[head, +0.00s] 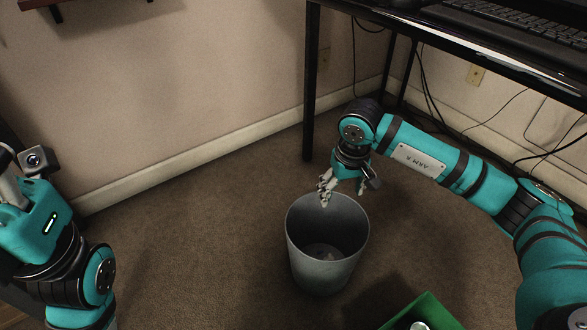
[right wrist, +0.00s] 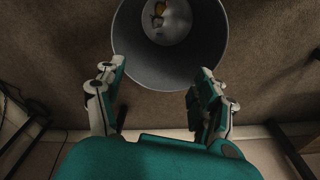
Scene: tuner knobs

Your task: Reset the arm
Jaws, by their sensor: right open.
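My right gripper (head: 338,185) hangs over the far rim of a grey bin (head: 327,270), pointing down. In the right wrist view, its two fingers (right wrist: 158,100) are spread wide with nothing between them, and the open bin (right wrist: 190,62) lies beyond the fingertips.
A black desk (head: 420,27) with a keyboard (head: 515,22) stands at the upper right, its leg (head: 310,90) behind the bin. Cables (head: 430,95) hang beneath it. A green container (head: 425,308) is at the bottom. Carpet left of the bin is clear.

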